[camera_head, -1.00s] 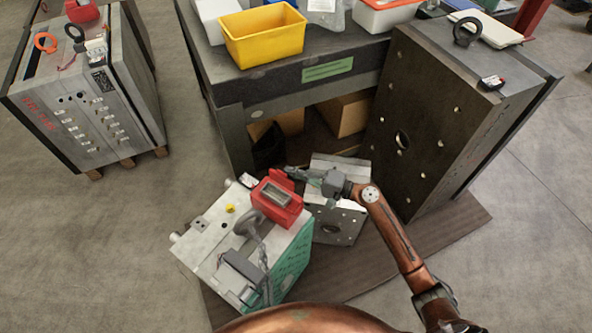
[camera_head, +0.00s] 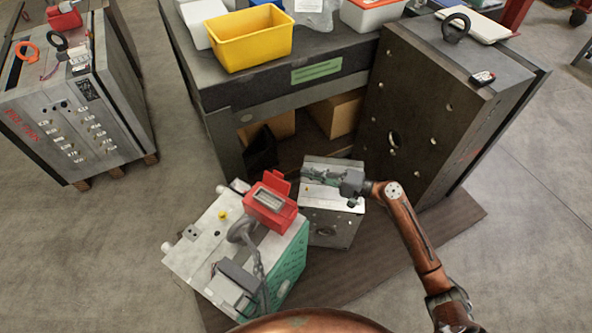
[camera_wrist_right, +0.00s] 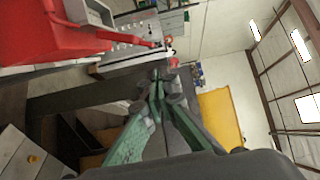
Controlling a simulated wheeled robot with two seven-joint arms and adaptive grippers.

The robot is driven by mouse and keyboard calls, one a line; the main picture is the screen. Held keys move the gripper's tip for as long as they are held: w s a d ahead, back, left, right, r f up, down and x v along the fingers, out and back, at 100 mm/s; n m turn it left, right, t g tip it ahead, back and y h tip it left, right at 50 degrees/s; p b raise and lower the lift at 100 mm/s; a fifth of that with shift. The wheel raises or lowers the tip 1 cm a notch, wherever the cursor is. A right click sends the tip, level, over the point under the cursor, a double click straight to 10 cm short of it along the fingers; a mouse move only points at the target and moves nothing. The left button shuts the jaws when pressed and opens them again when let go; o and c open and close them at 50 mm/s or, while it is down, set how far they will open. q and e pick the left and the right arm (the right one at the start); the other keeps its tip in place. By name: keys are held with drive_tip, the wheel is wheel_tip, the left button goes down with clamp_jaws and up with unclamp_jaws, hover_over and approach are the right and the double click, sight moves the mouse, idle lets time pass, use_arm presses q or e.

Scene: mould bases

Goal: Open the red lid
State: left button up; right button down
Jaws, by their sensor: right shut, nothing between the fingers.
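A red box (camera_head: 269,206) sits on top of the light grey mould base (camera_head: 205,240) with green sides. Its red lid (camera_head: 279,182) stands raised at the box's far edge, and a pale grey inside shows on top. My right gripper (camera_head: 306,172) is just right of the lid, with a small gap between them, over the smaller grey block. In the right wrist view its fingers (camera_wrist_right: 158,84) are closed together and empty, and the red box (camera_wrist_right: 45,38) fills the upper left. My left gripper is not in view.
A smaller grey mould block (camera_head: 333,225) stands right of the green-sided base. A chain and hook (camera_head: 242,232) lie on the base beside the red box. A tall dark mould plate (camera_head: 410,120) and a bench with a yellow bin (camera_head: 250,38) stand behind.

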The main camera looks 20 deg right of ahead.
drive_tip(key=v, duration=0.4)
drive_tip(key=shift+f, duration=0.15)
